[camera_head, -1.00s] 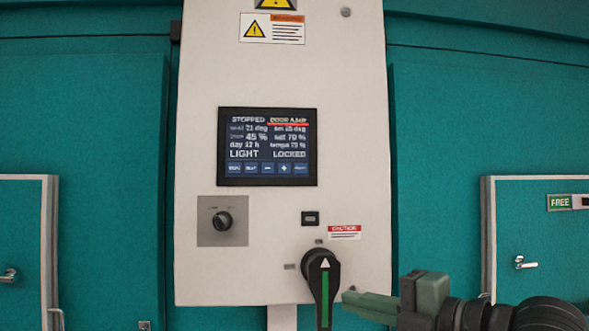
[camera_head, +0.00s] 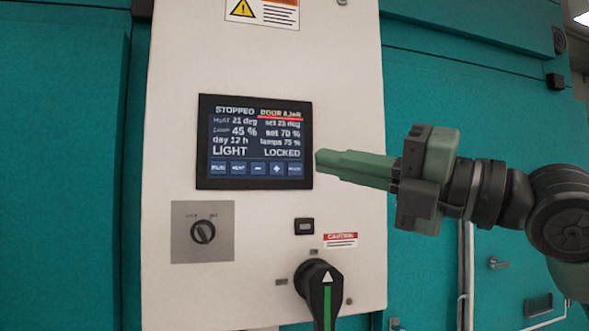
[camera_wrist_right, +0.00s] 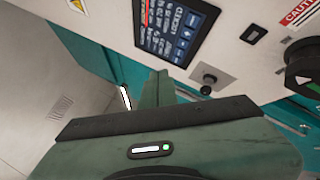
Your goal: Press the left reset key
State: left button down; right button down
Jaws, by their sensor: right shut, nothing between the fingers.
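The control panel's dark touch screen (camera_head: 255,142) reads STOPPED, DOOR AJAR, LIGHT and LOCKED. A row of blue keys (camera_head: 257,169) runs along its bottom, with minus and plus among them. The rightmost key (camera_head: 295,169) has a label too small to read surely, so I cannot tell which key is reset. My right gripper (camera_head: 322,160) is shut and empty, its tips pointing left just off the screen's lower right edge at key height. In the right wrist view the fingers (camera_wrist_right: 158,88) reach toward the panel, with the screen (camera_wrist_right: 172,25) beyond. My left gripper is not seen.
Below the screen, the white panel (camera_head: 165,130) carries a selector knob (camera_head: 203,232), a small black button (camera_head: 304,227), a caution label (camera_head: 340,240) and a protruding black rotary handle (camera_head: 318,283). Teal chamber walls (camera_head: 60,150) lie on both sides. Space before the screen is clear.

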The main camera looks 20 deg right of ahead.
aim_at(295, 169)
jog(key=w+p, duration=0.2)
jog(key=w, duration=0.7)
jog(key=shift+a+p, duration=0.3)
jog(key=shift+a, duration=0.05)
jog(key=shift+w, duration=0.1)
dwell(1.5)
jog(key=shift+w+p, duration=0.4)
